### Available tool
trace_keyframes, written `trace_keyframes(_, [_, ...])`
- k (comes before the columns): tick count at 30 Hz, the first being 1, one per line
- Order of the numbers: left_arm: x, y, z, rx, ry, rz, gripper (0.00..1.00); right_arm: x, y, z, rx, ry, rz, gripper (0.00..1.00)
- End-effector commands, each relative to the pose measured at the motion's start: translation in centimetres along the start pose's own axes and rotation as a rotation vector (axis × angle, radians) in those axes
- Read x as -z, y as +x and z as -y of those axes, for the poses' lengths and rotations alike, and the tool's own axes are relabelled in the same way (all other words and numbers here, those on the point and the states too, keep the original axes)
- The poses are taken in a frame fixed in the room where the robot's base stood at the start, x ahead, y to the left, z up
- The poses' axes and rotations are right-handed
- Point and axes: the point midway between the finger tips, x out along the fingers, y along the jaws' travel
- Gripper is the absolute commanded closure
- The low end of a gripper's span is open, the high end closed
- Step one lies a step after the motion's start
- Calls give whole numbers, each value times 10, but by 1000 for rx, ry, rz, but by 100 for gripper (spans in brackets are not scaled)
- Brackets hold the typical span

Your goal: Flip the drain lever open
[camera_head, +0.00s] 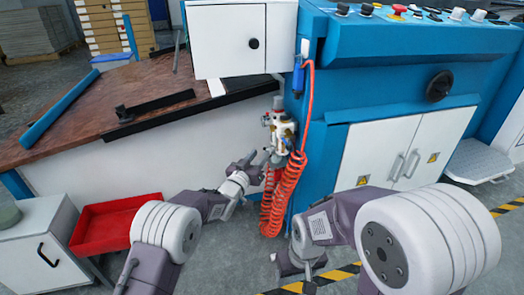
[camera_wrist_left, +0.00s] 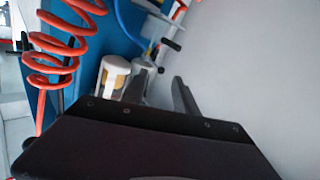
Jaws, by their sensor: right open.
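The air filter unit (camera_head: 283,132), with pale and brass-coloured parts, is mounted on the blue machine's left side. In the left wrist view its pale bowl (camera_wrist_left: 113,72) stands just left of my fingers. A small dark lever-like part (camera_wrist_left: 171,44) with red beside it shows beyond the fingertips; I cannot tell for certain that it is the drain lever. My left gripper (camera_head: 262,161) is just below and left of the unit.
A coiled orange hose (camera_head: 284,195) hangs beside the unit, close to my left gripper; it also shows in the left wrist view (camera_wrist_left: 58,55). The blue machine (camera_head: 335,85) has white doors at right. A red tray (camera_head: 112,222) and white cabinet stand at left. Floor between is clear.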

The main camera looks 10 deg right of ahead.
Motion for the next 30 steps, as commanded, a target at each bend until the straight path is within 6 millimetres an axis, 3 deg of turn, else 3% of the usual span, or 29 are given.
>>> trace_keyframes(1, [-8,8,1,-1,0,-3,65,-2,15,0,0,0,2,37])
trace_keyframes(4, [-7,20,1,-1,1,-1,65,-3,21,0,0,0,2,37])
trace_keyframes(17, [-2,31,1,1,0,1,65,-3,24,0,0,0,1,37])
trace_keyframes(21, [-2,31,1,1,0,1,99,-3,24,0,0,0,1,37])
trace_keyframes(30, [-4,31,-3,33,0,-12,100,-4,32,-1,0,0,1,37])
